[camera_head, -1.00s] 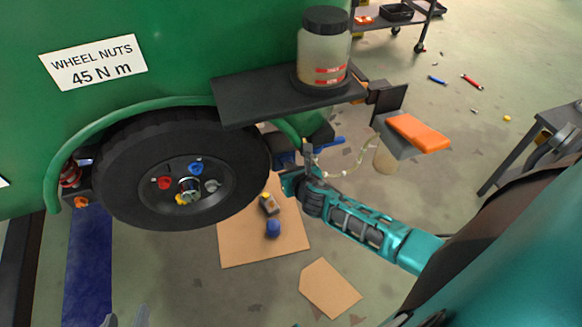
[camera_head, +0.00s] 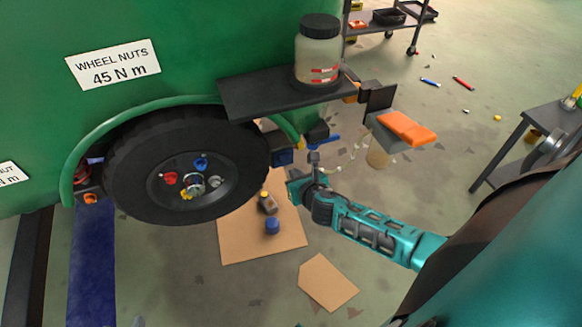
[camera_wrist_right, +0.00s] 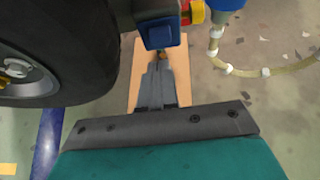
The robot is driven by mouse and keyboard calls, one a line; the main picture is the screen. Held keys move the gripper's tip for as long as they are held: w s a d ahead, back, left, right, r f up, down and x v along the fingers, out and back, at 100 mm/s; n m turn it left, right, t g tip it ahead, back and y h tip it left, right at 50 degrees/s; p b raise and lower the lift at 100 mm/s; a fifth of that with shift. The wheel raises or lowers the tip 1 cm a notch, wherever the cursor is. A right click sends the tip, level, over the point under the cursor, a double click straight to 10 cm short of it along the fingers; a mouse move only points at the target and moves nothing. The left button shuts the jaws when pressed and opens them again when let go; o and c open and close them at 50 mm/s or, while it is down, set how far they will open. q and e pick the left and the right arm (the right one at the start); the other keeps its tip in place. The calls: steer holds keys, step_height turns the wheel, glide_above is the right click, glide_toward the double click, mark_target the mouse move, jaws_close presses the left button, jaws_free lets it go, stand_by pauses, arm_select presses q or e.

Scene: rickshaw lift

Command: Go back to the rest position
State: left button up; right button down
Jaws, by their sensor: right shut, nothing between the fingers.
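My right arm comes in from the right, and its gripper (camera_head: 312,162) is to the right of the black wheel (camera_head: 125,175), below the dark shelf (camera_head: 245,98). In the right wrist view the gripper (camera_wrist_right: 157,72) has its fingers together with nothing between them. The fingertips are close to a dark blue block-like part (camera_wrist_right: 158,32), and contact cannot be told. Of my left gripper (camera_head: 138,321), only a small grey tip shows at the bottom edge, so its jaws are hidden.
A jar (camera_head: 318,60) stands on the shelf of the green vehicle (camera_head: 200,40). An orange-topped part (camera_head: 406,128) sticks out above my right forearm. A hose (camera_wrist_right: 262,71) hangs right of the gripper. Cardboard (camera_head: 235,240) with small items lies below. A bench (camera_head: 530,125) stands at right.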

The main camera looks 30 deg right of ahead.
steer(key=p+v, duration=0.1)
steer(key=v, duration=0.6)
steer(key=shift+s+r+p, duration=0.3)
steer(key=shift+s+p, duration=0.05)
steer(key=shift+p, duration=0.05)
steer(key=s+a+r+m+y, duration=0.1)
steer(key=s+a+m, duration=0.2)
steer(key=m, duration=0.7)
steer(key=s+a+r+m+y+p, duration=0.1)
steer(key=a+m, duration=0.4)
steer(key=m, duration=0.5)
steer(key=s+a+r+m+g+y, duration=0.1)
steer(key=s+a+m, duration=0.3)
steer(key=m, duration=0.6)
steer(key=shift+s+r+m+y, duration=0.45)
steer(key=shift+s+y, duration=0.2)
steer(key=shift+y, duration=0.25)
steer(key=shift+a, duration=0.1)
